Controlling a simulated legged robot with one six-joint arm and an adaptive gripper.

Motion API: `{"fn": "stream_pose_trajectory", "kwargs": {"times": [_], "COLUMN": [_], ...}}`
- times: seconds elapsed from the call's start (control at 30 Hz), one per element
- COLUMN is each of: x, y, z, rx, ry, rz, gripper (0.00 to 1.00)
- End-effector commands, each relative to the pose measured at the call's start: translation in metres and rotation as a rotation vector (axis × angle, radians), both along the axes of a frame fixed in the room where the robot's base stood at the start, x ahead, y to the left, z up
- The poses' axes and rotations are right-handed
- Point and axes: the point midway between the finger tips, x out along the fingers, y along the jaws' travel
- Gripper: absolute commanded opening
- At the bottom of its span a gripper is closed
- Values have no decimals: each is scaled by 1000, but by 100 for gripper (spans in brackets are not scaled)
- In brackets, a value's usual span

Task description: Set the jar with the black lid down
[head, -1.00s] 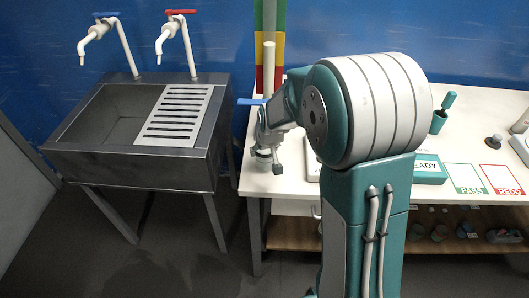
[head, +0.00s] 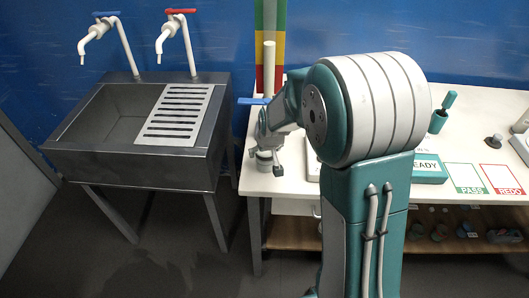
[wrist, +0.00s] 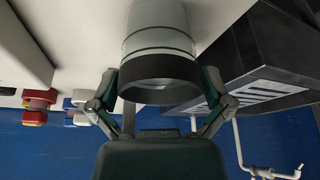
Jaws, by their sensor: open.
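The jar with the black lid shows large in the wrist view, with a pale, clear body (wrist: 158,25) and a dark lid (wrist: 158,78) facing my wrist. My gripper (wrist: 158,88) is open, with one finger on each side of the lid. I cannot tell whether a finger still touches it. In the head view, my gripper (head: 267,160) is at the left end of the white table, and part of the jar (head: 264,166) shows low between the fingers. The jar looks upright at the tabletop; its base is hard to make out.
The white table (head: 300,182) stretches right, with a green READY box (head: 430,170) and PASS (head: 468,180) and REDO (head: 502,180) cards. A metal sink (head: 130,160) stands left of the table across a gap.

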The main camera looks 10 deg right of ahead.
Motion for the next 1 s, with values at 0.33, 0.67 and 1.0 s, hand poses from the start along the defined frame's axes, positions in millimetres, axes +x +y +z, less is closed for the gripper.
{"fn": "stream_pose_trajectory", "kwargs": {"times": [0.33, 0.67, 1.0], "x": [-25, -42, -110], "y": [-2, -3, -1], "z": [61, 102, 154], "rx": [0, -1, 2], "ry": [-5, -1, -36], "rz": [-1, 0, -17], "gripper": [100, 100, 100]}}
